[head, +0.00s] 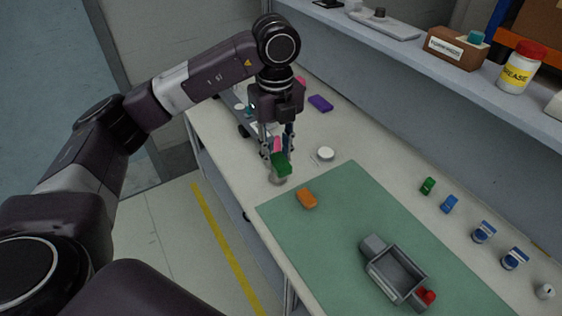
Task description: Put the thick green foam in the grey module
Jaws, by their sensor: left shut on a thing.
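The thick green foam (281,166) is between the fingertips of my left gripper (279,155). The gripper points down and is shut on the foam, over the bench near the far left corner of the green mat. A small greyish round thing (279,180) shows just below the foam; I cannot tell whether they touch. The grey module (379,265) is an open box on the near right part of the mat, with a red part (427,297) at its right end. Its visible inside looks empty. My right gripper is not in view.
An orange block (306,198) lies on the green mat (335,225) between the foam and the module. A small green block (428,186), a blue block (449,204) and blue-and-white containers (483,232) stand along the right. A white round thing (325,153) is behind. A shelf (440,70) overhangs the back.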

